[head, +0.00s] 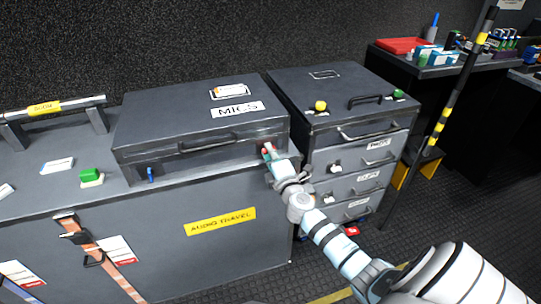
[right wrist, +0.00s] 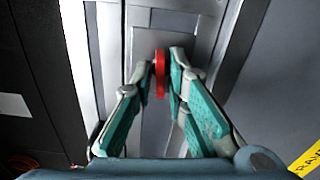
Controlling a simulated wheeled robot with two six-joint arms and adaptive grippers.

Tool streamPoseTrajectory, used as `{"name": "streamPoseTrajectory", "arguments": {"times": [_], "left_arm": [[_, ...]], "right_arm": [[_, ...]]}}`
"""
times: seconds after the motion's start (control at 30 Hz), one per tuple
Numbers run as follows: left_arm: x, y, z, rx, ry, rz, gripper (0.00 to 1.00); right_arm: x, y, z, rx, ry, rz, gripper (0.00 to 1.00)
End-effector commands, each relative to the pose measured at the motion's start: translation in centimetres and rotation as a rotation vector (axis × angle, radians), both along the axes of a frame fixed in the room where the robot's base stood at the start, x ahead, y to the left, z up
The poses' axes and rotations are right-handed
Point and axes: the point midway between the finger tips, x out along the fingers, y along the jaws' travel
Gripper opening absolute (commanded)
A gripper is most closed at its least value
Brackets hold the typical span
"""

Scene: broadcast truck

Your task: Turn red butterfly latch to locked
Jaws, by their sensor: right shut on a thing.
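The red butterfly latch (right wrist: 160,74) is on the front of the dark grey MICS case (head: 190,120). In the right wrist view it appears as a thin red wing, lined up with the fingers. My right gripper (right wrist: 164,78) is shut on the red latch, with a teal finger on each side. In the head view, my right gripper (head: 268,153) is at the right end of the case front and mostly hides the latch, leaving a small red spot. A blue latch (head: 150,174) is at the left end of the case front. My left gripper is not in view.
The MICS case stands on a large grey flight case (head: 160,245) labelled AUDIO TRAVEL. A grey drawer unit (head: 355,150) with yellow and green knobs is close to the right of my gripper. A black and yellow pole (head: 440,130) stands further right.

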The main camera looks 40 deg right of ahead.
Motion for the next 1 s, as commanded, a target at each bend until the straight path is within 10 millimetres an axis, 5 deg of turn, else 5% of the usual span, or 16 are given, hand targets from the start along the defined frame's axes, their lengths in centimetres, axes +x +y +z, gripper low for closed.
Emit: {"name": "streamPoseTrajectory", "arguments": {"times": [0.77, 0.8, 0.83, 1.0], "left_arm": [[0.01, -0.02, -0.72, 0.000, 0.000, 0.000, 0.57], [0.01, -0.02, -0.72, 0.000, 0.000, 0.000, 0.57], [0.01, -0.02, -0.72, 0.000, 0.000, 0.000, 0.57], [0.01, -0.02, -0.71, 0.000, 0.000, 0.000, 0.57]], "right_arm": [[-0.10, 0.04, -0.34, 0.131, -0.038, -0.001, 0.00], [-0.11, 0.03, -0.34, 0.130, -0.038, -0.001, 0.19], [-0.11, 0.03, -0.34, 0.130, -0.038, -0.001, 0.23], [-0.07, 0.02, -0.21, 0.129, -0.041, 0.000, 0.27]]}}
